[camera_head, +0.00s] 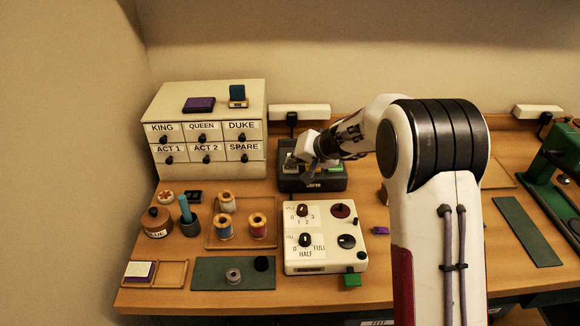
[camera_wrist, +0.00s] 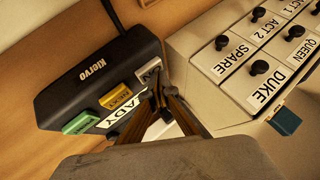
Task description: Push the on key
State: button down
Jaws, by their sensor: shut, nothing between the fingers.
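The pale key's label is small and partly hidden, but may read ON. My gripper (camera_wrist: 162,92) is shut and empty, its fingertips close beside the pale key. I cannot tell whether they touch it. In the head view my wrist hides part of the device's top.
The drawer cabinet (camera_head: 208,135) stands just left of the device. A white control box (camera_head: 325,260) with knobs, and a tray (camera_head: 214,242) with thread spools, stand in front. A white power strip (camera_head: 300,111) lies behind. My arm covers the table's right middle.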

aim_at(292, 169)
jog(key=shift+r, duration=0.85)
notch_tip(292, 169, up, 6)
dwell(0.9)
dwell(0.5)
